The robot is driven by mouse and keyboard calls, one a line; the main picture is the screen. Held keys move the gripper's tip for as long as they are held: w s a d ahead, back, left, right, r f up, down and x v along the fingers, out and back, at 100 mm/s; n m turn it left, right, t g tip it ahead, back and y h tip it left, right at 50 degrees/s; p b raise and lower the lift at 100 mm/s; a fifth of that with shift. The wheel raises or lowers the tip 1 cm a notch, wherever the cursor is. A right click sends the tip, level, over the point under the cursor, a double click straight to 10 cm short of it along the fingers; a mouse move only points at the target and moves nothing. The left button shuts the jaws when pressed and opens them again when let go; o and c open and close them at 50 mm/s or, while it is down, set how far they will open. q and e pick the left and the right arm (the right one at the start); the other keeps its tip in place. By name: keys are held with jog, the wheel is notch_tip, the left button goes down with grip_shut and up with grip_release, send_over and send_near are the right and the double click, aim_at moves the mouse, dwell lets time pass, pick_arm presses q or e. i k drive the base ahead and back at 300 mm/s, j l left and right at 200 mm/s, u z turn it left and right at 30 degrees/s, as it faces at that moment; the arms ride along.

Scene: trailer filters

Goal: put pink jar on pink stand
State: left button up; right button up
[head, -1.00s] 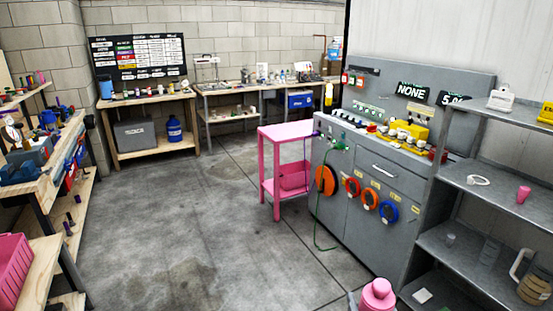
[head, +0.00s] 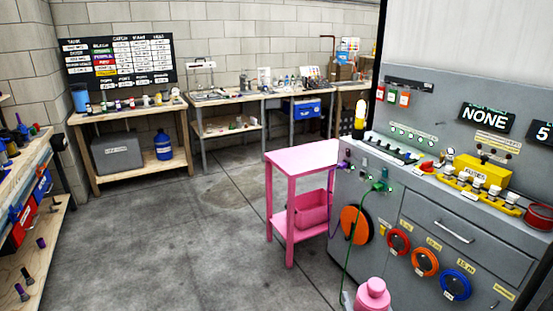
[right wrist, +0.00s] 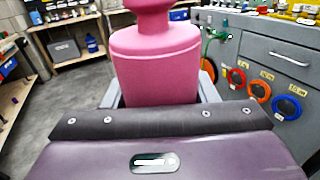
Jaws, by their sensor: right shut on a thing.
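The pink jar (head: 372,296) shows at the bottom of the head view, upright, with its lower part cut off by the frame edge. In the right wrist view the pink jar (right wrist: 157,65) fills the middle, between the fingers of my right gripper (right wrist: 160,98), which is shut on it. The pink stand (head: 303,158) is ahead, left of the grey machine cabinet, with a bare flat top and a lower shelf. The jar is held apart from the stand, nearer to me. My left gripper is not in view.
A pink bin (head: 311,209) sits on the stand's lower shelf. The grey cabinet (head: 420,215) stands close on the right, with hose reels and a green hose (head: 350,240) hanging down its front. A workbench (head: 30,190) is at left. The floor (head: 190,250) between is clear.

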aim_at(313, 152)
jog(key=i, duration=2.6)
jog(key=i+l+u, duration=0.1)
jog(key=i, duration=1.2)
